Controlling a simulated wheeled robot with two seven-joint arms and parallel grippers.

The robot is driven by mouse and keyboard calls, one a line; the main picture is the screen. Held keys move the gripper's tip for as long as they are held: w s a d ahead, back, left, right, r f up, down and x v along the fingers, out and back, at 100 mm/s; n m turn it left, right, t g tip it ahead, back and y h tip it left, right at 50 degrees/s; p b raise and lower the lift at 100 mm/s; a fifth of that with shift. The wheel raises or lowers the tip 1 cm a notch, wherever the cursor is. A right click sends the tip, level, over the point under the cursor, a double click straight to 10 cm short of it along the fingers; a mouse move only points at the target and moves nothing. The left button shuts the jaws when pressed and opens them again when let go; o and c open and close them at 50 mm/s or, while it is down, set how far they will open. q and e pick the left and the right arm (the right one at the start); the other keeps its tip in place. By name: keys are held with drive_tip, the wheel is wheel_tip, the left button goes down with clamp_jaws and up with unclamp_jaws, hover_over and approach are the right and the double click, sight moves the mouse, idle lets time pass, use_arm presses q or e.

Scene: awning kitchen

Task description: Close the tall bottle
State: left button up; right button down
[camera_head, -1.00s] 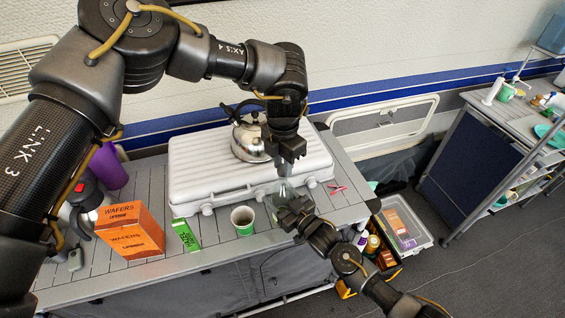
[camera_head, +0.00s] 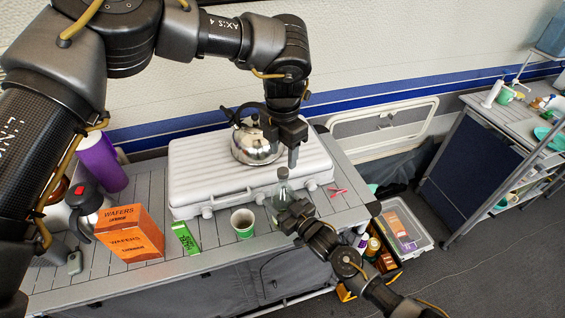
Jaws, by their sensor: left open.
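The tall bottle (camera_head: 283,192) is clear, greenish and upright at the front right of the table, before the grey case. My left gripper (camera_head: 292,158) is open and points down, just above and slightly right of the bottle's top. It appears apart from the bottle. My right gripper (camera_head: 292,216) comes in from the lower right and is at the bottle's lower part. Its fingertips are not clear enough to show whether they grip the bottle.
A grey case (camera_head: 220,180) with a steel kettle (camera_head: 257,146) lies behind the bottle. A green cup (camera_head: 243,223), green box (camera_head: 186,238) and orange wafers box (camera_head: 130,235) stand to the left. A red item (camera_head: 338,191) lies right. A crate (camera_head: 408,225) sits beyond the table edge.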

use_arm(q)
wheel_tip(320, 180, up, 7)
idle(0.3)
drive_tip(key=shift+f, duration=0.1)
use_arm(e)
drive_tip(key=shift+c, duration=1.8)
unclamp_jaws()
use_arm(q)
wheel_tip(320, 180, down, 3)
drive_tip(key=b, duration=0.2)
drive_tip(key=shift+b, duration=0.4)
use_arm(e)
drive_tip(key=v, duration=1.1)
